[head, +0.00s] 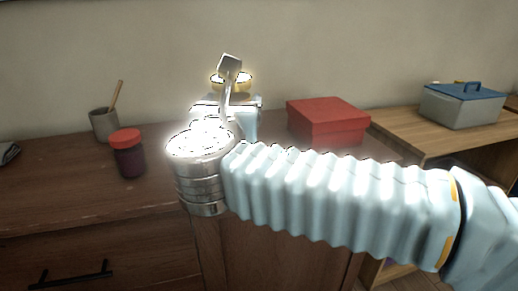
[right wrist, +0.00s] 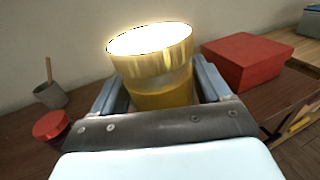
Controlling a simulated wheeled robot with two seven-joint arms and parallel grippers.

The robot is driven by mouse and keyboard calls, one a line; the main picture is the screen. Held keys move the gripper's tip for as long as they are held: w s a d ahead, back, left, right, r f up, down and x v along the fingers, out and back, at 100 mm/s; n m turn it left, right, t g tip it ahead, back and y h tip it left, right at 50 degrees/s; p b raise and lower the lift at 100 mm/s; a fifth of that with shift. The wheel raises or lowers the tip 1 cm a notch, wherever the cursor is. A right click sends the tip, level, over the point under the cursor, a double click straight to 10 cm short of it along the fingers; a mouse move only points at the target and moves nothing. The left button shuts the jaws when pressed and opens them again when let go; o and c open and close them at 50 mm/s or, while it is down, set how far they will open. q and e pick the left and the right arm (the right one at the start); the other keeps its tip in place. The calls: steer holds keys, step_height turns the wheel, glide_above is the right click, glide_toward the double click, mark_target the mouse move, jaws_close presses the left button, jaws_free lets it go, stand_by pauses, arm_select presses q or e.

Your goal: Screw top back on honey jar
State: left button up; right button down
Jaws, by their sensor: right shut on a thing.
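A honey jar with amber contents (right wrist: 165,98) is between the two fingers of my right gripper (right wrist: 162,84) in the right wrist view. A wide gold top (right wrist: 155,64) sits over it, its upper face washed out by glare. I cannot tell whether the top is screwed tight. In the head view, my right gripper (head: 230,88) is shut on the jar, and only a small bright gold part (head: 245,78) shows around it. My wrist and arm hide the rest. My left gripper is not in view.
A dark red jar with a red lid (head: 129,153) and a grey cup with a wooden stick (head: 104,125) stand to the left on the brown cabinet (head: 60,190). A red box (head: 327,121) is to the right. A grey box with a blue lid (head: 461,104) stands on a wooden shelf unit.

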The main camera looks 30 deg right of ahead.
steer(key=shift+r, duration=0.1)
steer(key=w+d+f, duration=0.2)
steer(key=d+f, duration=0.1)
steer(key=w+d+f, duration=0.6)
steer(key=d, duration=0.1)
steer(key=shift+w, duration=0.25)
steer(key=f, duration=0.4)
steer(key=shift+w+d, duration=0.25)
steer(key=shift+w, duration=0.05)
steer(key=shift+f, duration=0.2)
jaws_free()
